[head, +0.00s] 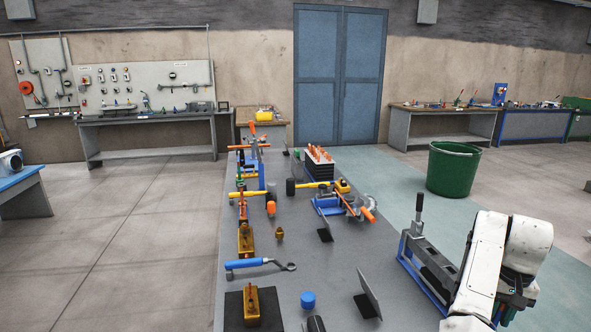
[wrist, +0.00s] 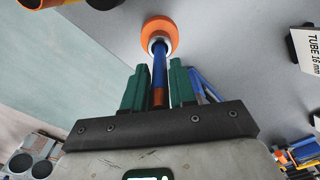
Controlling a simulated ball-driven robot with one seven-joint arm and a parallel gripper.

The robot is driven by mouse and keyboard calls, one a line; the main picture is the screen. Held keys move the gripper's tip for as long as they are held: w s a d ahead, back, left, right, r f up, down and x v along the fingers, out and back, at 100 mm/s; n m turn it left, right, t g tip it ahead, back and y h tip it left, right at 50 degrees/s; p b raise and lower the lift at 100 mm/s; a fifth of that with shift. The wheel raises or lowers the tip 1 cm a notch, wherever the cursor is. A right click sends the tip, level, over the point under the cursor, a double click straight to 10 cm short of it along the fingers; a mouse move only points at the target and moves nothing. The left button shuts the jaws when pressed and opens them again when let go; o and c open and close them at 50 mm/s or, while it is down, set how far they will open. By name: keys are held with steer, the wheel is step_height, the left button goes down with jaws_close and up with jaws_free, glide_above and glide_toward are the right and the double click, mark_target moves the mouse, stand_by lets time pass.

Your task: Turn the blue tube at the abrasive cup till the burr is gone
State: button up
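In the wrist view my gripper (wrist: 158,68) has its two green fingers close on either side of the blue tube (wrist: 159,68), and it looks shut on it. The tube points straight away from the palm. A copper-coloured stretch shows at its near end, between the fingers. Its far end meets a round orange cup (wrist: 160,27) with a pale ring inside. The burr is not visible, and the tube's end at the cup is hidden.
The grey bench (head: 285,265) carries a blue-handled tool (head: 250,264), brass blocks (head: 246,240), a blue cap (head: 308,299) and a dark plate (head: 369,292). A lever tool (head: 418,225) stands beside my arm. A green bin (head: 453,169) stands on the floor. A "TUBE 16 mm" sign (wrist: 306,47) shows right.

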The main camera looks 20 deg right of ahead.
steer(key=o, duration=0.3)
steer(key=shift+o, duration=0.2)
step_height(320, 180, up, 7)
steer(key=p, duration=0.7)
steer(key=shift+r, duration=0.1)
steer(key=shift+s, duration=0.1)
